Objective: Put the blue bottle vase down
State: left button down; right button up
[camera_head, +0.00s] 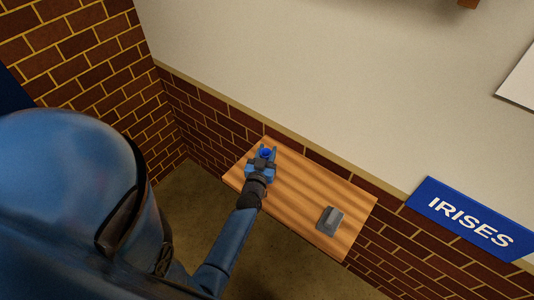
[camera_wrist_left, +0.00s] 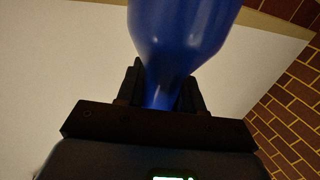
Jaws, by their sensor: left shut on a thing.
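The blue bottle vase (camera_wrist_left: 185,35) is in my left gripper (camera_wrist_left: 163,88), with the jaws around its narrow part in the left wrist view. Its wide body extends toward the top of that view and is cut off by the edge. In the head view, my left gripper (camera_head: 262,160) is over the left end of the wooden table (camera_head: 290,188), and only a small blue part of the vase (camera_head: 266,153) shows between the fingers. I cannot tell whether the vase touches the table. My right gripper is not in view.
A small grey block-like object (camera_head: 330,219) lies on the right part of the table. The table's middle is clear. A brick wall (camera_head: 215,125) runs behind the table, and a blue IRISES sign (camera_head: 470,218) is on the wall at the right.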

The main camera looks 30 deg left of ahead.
pick_arm(q)
jog(key=shift+r, duration=0.15)
jog(key=shift+s+d, duration=0.15)
jog(key=c, duration=1)
grip_release()
jog(key=shift+o, duration=1.4)
jog(key=shift+f, duration=0.25)
jog(key=shift+r, duration=0.1)
jog(key=shift+r, duration=0.2)
jog(key=v, duration=1.2)
jog(key=s+d+r+m+h, duration=0.1)
jog(key=s+d+r, duration=0.3)
jog(key=s, duration=0.4)
jog(key=s+d+r+m+h, duration=0.2)
jog(key=s+d+r+h, duration=0.2)
jog(key=s+r, duration=0.3)
jog(key=shift+s+d+m+t+h, duration=0.3)
jog(key=shift+s+d, duration=0.25)
